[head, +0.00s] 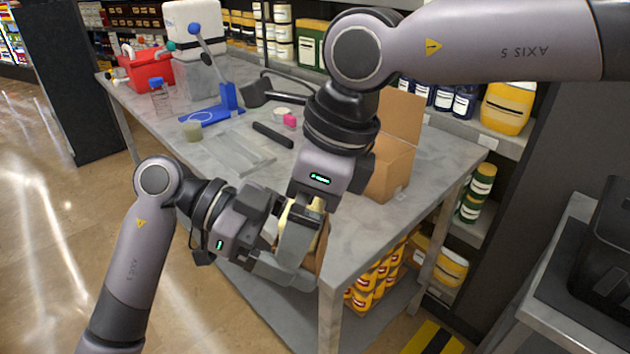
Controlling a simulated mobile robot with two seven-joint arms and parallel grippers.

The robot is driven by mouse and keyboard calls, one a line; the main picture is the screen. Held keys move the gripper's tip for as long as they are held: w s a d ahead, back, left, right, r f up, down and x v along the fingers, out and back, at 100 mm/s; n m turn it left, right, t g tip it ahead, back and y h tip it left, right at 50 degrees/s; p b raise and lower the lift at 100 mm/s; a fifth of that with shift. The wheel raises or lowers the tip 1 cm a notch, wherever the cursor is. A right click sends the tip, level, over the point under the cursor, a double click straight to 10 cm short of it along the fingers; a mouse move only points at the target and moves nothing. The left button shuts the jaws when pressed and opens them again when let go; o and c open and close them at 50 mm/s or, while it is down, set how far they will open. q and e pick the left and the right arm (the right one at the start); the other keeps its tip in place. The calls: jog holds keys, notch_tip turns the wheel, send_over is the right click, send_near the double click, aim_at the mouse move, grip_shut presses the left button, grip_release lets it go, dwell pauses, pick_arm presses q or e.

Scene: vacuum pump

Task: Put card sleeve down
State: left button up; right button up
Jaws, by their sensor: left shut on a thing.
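My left gripper (285,262) reaches in from the left at the table's near edge. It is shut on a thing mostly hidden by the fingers. A brown, card-like piece (319,258) shows at the right of the fingers and may be the card sleeve. A pale yellow part (284,217) shows between the two grippers; I cannot tell whether it belongs to the same thing. My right gripper (300,232) comes down from above, right over the left one. Its fingers overlap the held thing in the picture, and their opening is unclear.
Stocked shelves stand behind.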

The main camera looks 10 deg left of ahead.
jog(key=shift+a+f, duration=0.15)
jog(key=shift+f, duration=0.3)
jog(key=shift+c, duration=0.3)
jog(key=c, duration=0.9)
pick_arm(q)
jog(key=o, duration=0.9)
pick_arm(e)
jog(key=shift+r, duration=0.1)
